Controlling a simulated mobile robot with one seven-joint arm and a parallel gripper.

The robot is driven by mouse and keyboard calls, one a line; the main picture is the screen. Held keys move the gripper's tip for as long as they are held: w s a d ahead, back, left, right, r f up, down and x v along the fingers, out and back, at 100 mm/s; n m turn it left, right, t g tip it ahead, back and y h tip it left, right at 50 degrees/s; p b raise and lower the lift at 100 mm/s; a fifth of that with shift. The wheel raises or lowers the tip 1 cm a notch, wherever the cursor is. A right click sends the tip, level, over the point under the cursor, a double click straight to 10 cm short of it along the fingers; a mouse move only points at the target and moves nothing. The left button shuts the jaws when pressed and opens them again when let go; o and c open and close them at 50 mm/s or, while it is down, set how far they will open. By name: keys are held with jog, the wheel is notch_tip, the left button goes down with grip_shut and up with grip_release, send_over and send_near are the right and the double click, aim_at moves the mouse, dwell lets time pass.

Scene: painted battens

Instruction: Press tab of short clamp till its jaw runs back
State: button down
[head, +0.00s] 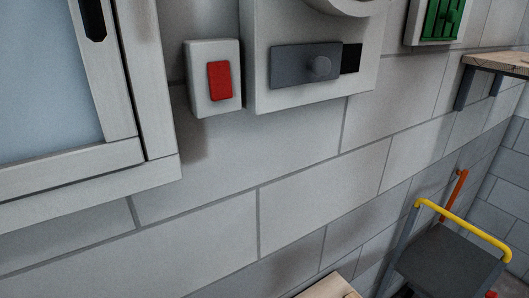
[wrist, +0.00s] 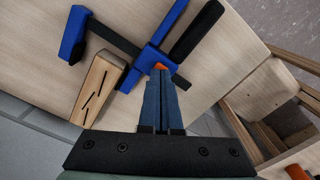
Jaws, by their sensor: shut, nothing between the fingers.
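A clamp (wrist: 157,55) with blue jaws and a dark bar lies on a pale wooden top in the wrist view. One blue jaw (wrist: 75,33) is at the upper left, and a black handle (wrist: 197,30) is at the upper right. Its small orange tab (wrist: 160,66) shows right at the tips of my gripper (wrist: 162,74). The fingers are shut together with nothing between them and partly cover the clamp body. I cannot tell whether they touch the tab. The head view shows neither the clamp nor my gripper.
A wooden block (wrist: 98,85) with dark slots lies left of the fingers, close to the clamp. In the head view, a red switch (head: 220,81) and a grey slide (head: 300,66) are on the wall; a yellow-handled cart (head: 450,262) stands lower right.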

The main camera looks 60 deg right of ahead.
jog(key=shift+f+b, duration=0.3)
jog(key=shift+f, duration=0.25)
dwell(1.4)
notch_tip(320, 180, up, 6)
jog(key=p, duration=0.6)
jog(key=shift+r+p, duration=0.1)
jog(key=shift+p, duration=0.3)
dwell(0.5)
